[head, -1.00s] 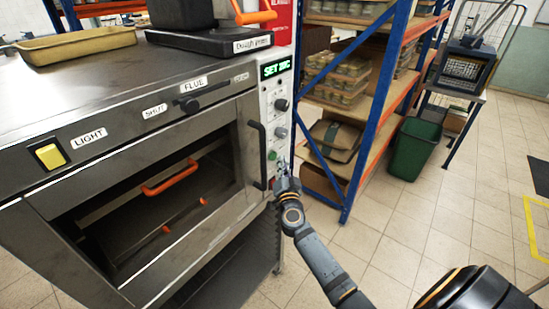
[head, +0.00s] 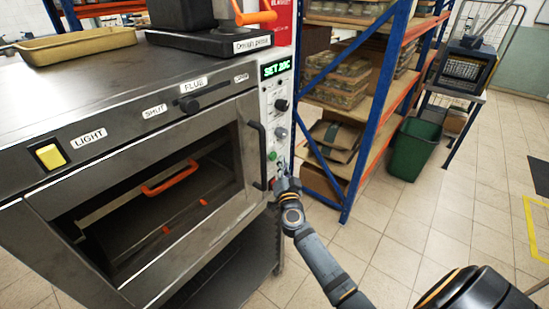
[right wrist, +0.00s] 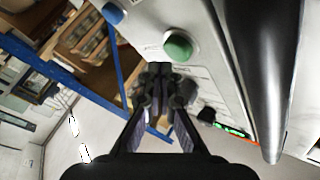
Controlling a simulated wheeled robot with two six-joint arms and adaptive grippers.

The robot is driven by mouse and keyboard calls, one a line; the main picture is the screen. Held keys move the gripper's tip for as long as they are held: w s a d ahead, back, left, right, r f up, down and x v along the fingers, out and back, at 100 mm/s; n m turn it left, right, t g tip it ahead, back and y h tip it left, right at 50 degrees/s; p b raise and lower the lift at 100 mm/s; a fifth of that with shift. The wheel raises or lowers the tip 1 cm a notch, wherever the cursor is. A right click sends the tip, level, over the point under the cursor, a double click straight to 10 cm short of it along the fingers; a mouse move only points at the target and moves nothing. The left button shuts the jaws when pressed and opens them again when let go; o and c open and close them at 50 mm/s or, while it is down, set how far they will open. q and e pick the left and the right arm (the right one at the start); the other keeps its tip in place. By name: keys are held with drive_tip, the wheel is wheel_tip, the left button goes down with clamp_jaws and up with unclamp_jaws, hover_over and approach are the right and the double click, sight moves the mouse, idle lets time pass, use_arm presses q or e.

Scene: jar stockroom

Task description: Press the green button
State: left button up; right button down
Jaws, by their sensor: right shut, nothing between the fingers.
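The green button (head: 272,156) is on the pale control panel (head: 267,101) at the right of the oven front, below the grey knobs. In the right wrist view the green button (right wrist: 178,46) is round and domed, just beyond my fingertips. My right gripper (head: 282,167) is shut and empty, just right of and slightly below the button in the head view. Its fingertips (right wrist: 160,82) show close to the panel. A small gap seems to lie between them and the button; I cannot tell contact for sure. My left gripper is not in view.
The oven (head: 150,170) has a dark vertical handle (head: 257,153) beside the panel; it looms large in the right wrist view (right wrist: 250,70). A blue and orange shelf rack (head: 375,110) stands right of the oven. A green bin (head: 413,150) is on the tiled floor.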

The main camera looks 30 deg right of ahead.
idle(0.3)
drive_tip(key=shift+w+a, duration=0.2)
drive_tip(key=shift+w, duration=0.2)
drive_tip(key=shift+w+a, duration=0.15)
drive_tip(key=shift+w, duration=0.25)
idle(0.6)
drive_tip(key=shift+p, duration=0.3)
drive_tip(key=shift+s+d+p, duration=0.35)
drive_tip(key=shift+s+p, duration=0.05)
drive_tip(key=shift+s, duration=0.45)
